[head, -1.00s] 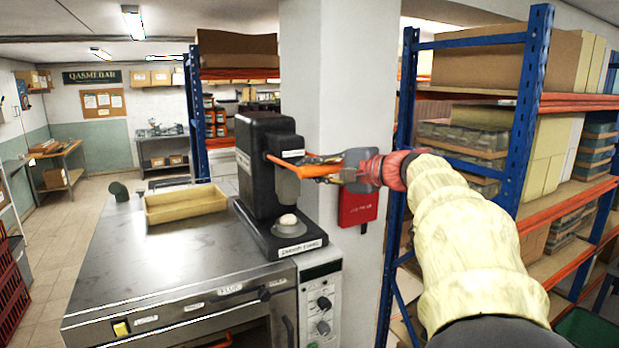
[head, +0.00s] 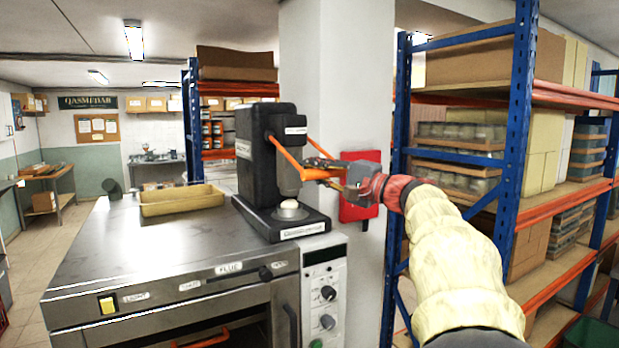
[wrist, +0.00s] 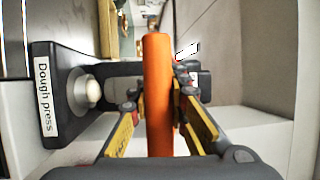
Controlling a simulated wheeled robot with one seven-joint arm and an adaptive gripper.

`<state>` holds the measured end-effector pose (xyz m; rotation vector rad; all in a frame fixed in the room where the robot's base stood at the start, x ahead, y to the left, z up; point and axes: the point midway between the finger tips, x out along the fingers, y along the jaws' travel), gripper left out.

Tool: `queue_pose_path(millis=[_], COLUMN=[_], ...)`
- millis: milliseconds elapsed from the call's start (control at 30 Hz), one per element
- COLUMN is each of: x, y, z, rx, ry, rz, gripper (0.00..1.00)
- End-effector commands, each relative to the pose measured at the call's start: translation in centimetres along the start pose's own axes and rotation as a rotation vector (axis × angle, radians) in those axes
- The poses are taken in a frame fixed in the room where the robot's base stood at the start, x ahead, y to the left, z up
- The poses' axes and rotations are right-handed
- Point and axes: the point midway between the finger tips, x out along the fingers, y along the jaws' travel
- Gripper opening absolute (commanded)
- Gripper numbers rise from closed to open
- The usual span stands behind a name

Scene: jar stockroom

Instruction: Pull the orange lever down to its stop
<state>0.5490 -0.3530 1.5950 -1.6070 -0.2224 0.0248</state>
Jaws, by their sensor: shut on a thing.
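The orange lever (head: 286,156) runs from a pivot on the side of the black dough press (head: 256,150), slanting down to the right. My gripper (head: 322,170) is shut on its outer end, beside the press. In the wrist view the lever (wrist: 158,85) stands upright in the picture between the yellow-sided fingers (wrist: 160,118). The press head sits above a pale round lump (head: 289,208) on the base, with a visible gap between them. The base also shows in the wrist view with its "Dough press" label (wrist: 44,95). My fingers partly hide the lever's end.
The press stands on a steel oven top (head: 120,235), with a yellow tray (head: 182,207) to its left. A white pillar (head: 335,80) with a red box (head: 358,212) is behind my gripper. Blue-and-orange shelving (head: 515,150) stands close on the right of my arm.

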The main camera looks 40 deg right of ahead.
Motion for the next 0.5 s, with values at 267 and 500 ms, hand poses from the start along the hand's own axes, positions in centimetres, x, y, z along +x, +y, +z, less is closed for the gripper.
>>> queue_pose_path(millis=[267, 500], x=[0.9, 2.9], y=[4.3, 7.9], z=[-1.2, -2.1], rx=[0.004, 0.005], ry=[-0.001, -0.001], rz=[0.004, 0.006], gripper=[0.00, 0.00])
